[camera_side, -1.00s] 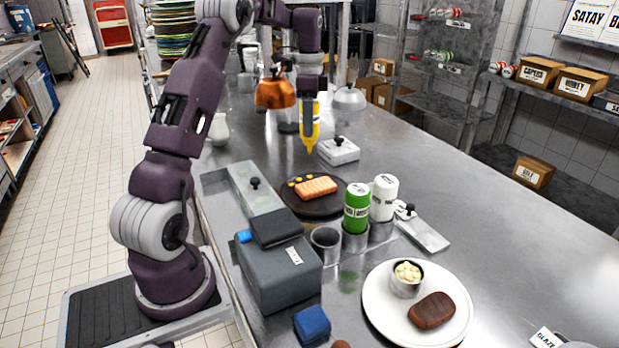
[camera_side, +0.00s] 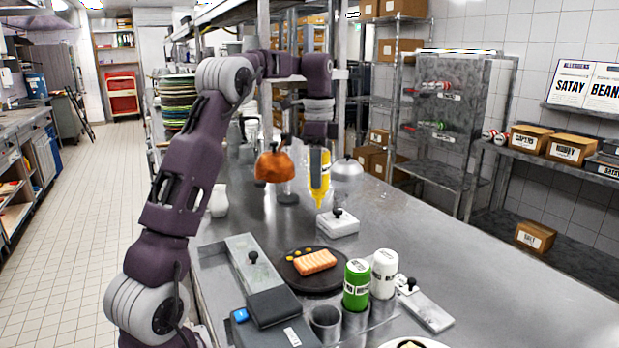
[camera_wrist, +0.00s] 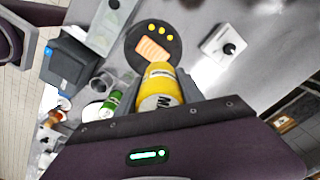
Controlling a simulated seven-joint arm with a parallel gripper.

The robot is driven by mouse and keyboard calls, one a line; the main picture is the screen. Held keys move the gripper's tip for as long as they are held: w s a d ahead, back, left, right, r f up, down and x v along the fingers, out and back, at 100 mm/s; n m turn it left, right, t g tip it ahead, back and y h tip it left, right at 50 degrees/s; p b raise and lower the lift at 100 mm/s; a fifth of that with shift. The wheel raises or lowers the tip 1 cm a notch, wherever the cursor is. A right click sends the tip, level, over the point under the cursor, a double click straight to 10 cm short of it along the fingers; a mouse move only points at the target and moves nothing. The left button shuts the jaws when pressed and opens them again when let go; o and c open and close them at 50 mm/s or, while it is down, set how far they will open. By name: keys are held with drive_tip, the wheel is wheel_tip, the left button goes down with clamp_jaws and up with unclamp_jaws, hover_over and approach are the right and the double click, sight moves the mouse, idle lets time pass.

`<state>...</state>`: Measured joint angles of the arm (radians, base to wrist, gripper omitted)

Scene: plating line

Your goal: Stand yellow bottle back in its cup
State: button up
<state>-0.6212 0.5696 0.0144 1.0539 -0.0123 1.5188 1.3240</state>
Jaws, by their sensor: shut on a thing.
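The yellow bottle (camera_side: 320,178) hangs nozzle down in my gripper (camera_side: 320,152), above the counter and clear of it, in the side view. My gripper is shut on it; in the wrist view the bottle (camera_wrist: 160,88) sits between the fingers. Of the row of metal cups, the left one (camera_side: 325,319) is empty. It also shows in the wrist view (camera_wrist: 101,84). The green bottle (camera_side: 357,284) stands in the middle cup and the white bottle (camera_side: 384,273) in the right one. The bottle is behind the cups, beyond the dark plate.
The dark plate (camera_side: 292,277) holds an orange-pink fillet (camera_side: 315,261) and yellow dots (camera_wrist: 161,30). A grey box (camera_side: 275,312) is left of the cups. A copper-coloured dome (camera_side: 273,166) is left of the bottle.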

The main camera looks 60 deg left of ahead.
drive_tip(key=s+d+m, duration=0.2)
drive_tip(key=s+d, duration=0.3)
drive_tip(key=d, duration=0.6)
drive_tip(key=s+d+m, duration=0.3)
drive_tip(key=s+d, duration=0.2)
drive_tip(key=d, duration=0.5)
wheel_tip(320, 180, down, 10)
drive_tip(key=shift+f, duration=0.2)
drive_tip(key=shift+f, duration=0.15)
drive_tip(key=shift+s+f, duration=0.1)
drive_tip(key=shift+f, duration=1)
drive_tip(key=shift+f, duration=0.1)
drive_tip(key=shift+f, duration=0.9)
